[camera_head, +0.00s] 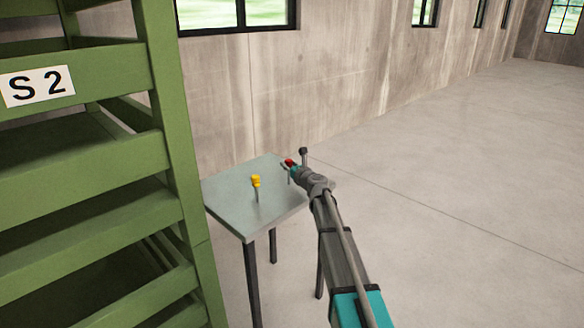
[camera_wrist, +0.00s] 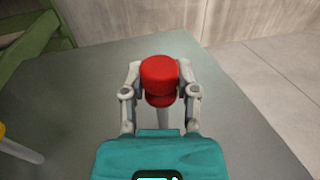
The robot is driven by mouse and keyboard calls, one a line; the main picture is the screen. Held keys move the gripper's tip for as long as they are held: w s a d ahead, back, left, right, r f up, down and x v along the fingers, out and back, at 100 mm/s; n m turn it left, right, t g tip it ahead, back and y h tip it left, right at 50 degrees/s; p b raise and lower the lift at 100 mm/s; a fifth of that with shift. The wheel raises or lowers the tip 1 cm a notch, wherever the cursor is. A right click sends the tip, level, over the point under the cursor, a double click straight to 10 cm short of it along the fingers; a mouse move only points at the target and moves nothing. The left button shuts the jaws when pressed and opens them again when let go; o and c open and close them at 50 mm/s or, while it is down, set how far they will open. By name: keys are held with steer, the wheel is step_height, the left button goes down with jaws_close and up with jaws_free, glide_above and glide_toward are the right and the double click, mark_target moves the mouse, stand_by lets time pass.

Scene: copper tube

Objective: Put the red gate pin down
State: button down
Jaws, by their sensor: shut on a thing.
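The red gate pin (camera_wrist: 160,76) has a red knob-shaped head and a pale shank that runs down behind my gripper's body. My gripper (camera_wrist: 160,92) is shut on it, with one finger on each side just under the head. In the head view the red head (camera_head: 289,162) shows at the end of my arm, over the far right part of the small grey table (camera_head: 225,195). The lower end of the pin is hard to make out, so I cannot tell whether it touches the tabletop.
A yellow-headed pin (camera_head: 256,182) stands on the table left of my gripper; its edge shows in the wrist view (camera_wrist: 18,148). A green rack (camera_head: 180,150) marked S 2 stands close on the left. A concrete wall (camera_head: 300,80) is behind. Floor on the right is clear.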

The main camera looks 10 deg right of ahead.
steer(key=shift+f, duration=0.2)
steer(key=shift+c, duration=1.9)
jaws_free()
steer(key=shift+r, duration=0.1)
steer(key=shift+r, duration=0.2)
steer(key=v, duration=1.2)
steer(key=shift+f, duration=0.1)
